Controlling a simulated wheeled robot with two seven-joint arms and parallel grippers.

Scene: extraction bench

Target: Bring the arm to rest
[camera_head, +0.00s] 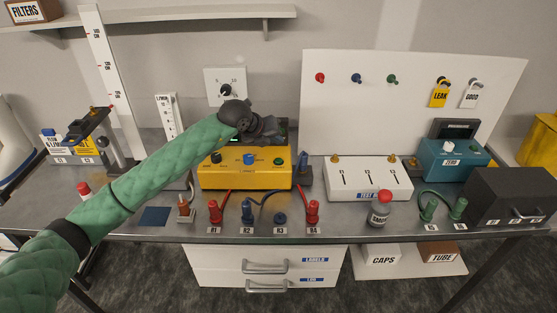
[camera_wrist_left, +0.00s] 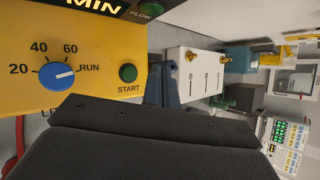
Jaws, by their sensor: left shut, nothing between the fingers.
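My left arm (camera_head: 150,172), in a green quilted sleeve, reaches in from the lower left across the bench. My left gripper (camera_head: 268,130) is shut and empty, over the back of the yellow pump box (camera_head: 245,180). In the left wrist view the dark gripper body fills the bottom. The yellow box face (camera_wrist_left: 100,85) is close beside it, with a blue dial (camera_wrist_left: 57,75) and a green START button (camera_wrist_left: 128,73). Whether the gripper touches the box I cannot tell. My right gripper is not in view.
A white box (camera_head: 368,181) stands right of the yellow box. A white panel (camera_head: 408,95) stands behind. A tall white scale (camera_head: 104,80) stands left of the gripper.

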